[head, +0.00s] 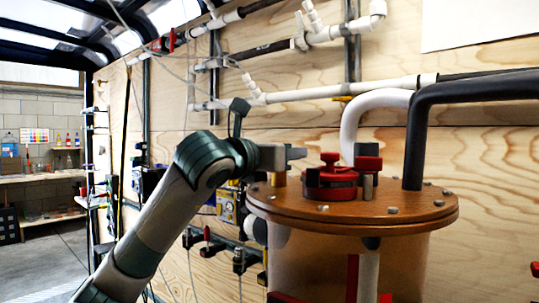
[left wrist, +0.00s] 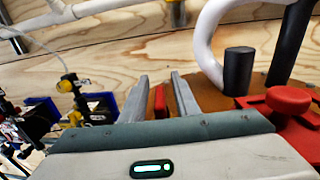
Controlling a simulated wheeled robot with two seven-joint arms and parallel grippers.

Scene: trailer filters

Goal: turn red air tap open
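A red handle (left wrist: 159,102), which looks like the air tap, shows between the two grey fingers of my left gripper (left wrist: 162,98) in the left wrist view. The fingers stand apart, with visible gaps beside the handle, so the gripper is open around it. In the head view my left gripper (head: 292,153) reaches in from the left, just above the left part of a copper-coloured lid (head: 420,212). A short brass post (head: 279,179) shows under the fingers; the handle itself seems hidden by the gripper there. My right gripper is out of view.
A red round knob (head: 330,177) and a red-topped dark post (head: 369,180) stand on the lid, right of my gripper. A white hose (head: 365,115) and a thick black pipe (head: 415,140) rise behind. White pipes run along the plywood wall. Open floor lies at far left.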

